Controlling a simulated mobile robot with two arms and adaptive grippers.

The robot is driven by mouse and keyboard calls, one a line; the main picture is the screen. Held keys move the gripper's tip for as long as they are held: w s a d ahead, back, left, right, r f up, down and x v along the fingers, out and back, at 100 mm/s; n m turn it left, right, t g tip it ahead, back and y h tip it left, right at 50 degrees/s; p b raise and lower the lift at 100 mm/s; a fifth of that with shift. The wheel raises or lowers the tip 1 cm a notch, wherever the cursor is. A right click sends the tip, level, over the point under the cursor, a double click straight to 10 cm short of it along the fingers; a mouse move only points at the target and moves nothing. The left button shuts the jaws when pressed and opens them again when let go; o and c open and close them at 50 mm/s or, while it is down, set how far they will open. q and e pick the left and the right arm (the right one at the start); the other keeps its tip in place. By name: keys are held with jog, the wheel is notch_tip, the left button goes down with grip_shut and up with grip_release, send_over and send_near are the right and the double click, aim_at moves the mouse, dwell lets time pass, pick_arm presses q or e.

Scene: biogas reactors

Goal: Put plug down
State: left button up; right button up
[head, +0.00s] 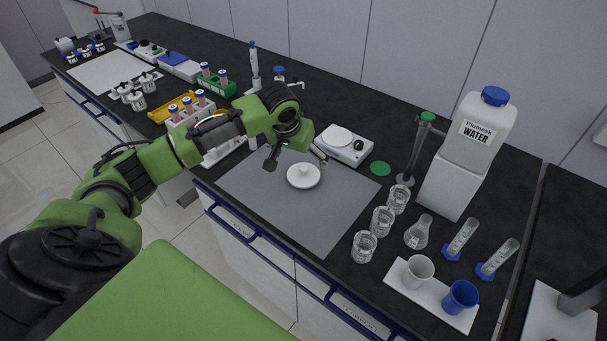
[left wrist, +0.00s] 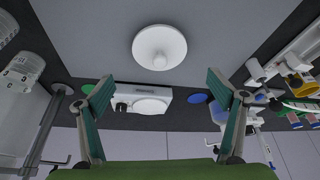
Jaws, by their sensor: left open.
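The plug (head: 303,176) is a white round disc with a small knob on top. It lies flat, knob up, on the grey mat (head: 335,215) in the head view. It also shows whole in the left wrist view (left wrist: 160,47), ahead of the fingertips. My left gripper (head: 296,157) is open and empty just behind the plug in the head view. Its two fingers stand wide apart in the left wrist view (left wrist: 159,90), with nothing between them and clear of the plug. My right gripper is not in view.
A white scale (head: 344,146) stands behind the mat, with a green disc (head: 380,168) beside it. Several glass beakers (head: 382,221) line the mat's right side. A tube rack (head: 191,117) stands left, behind my arm. The mat's front part is bare.

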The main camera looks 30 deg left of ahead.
aim_at(303, 169)
pick_arm(q)
jog(key=shift+w+f, duration=0.25)
jog(key=shift+f, duration=0.4)
jog(key=p+x, duration=0.1)
jog(key=x, duration=0.3)
jog(key=shift+f+p, duration=0.15)
jog(key=shift+p, duration=0.15)
jog(key=shift+w+f, duration=0.15)
jog(key=shift+f, duration=0.35)
jog(key=c, duration=2.4)
grip_shut()
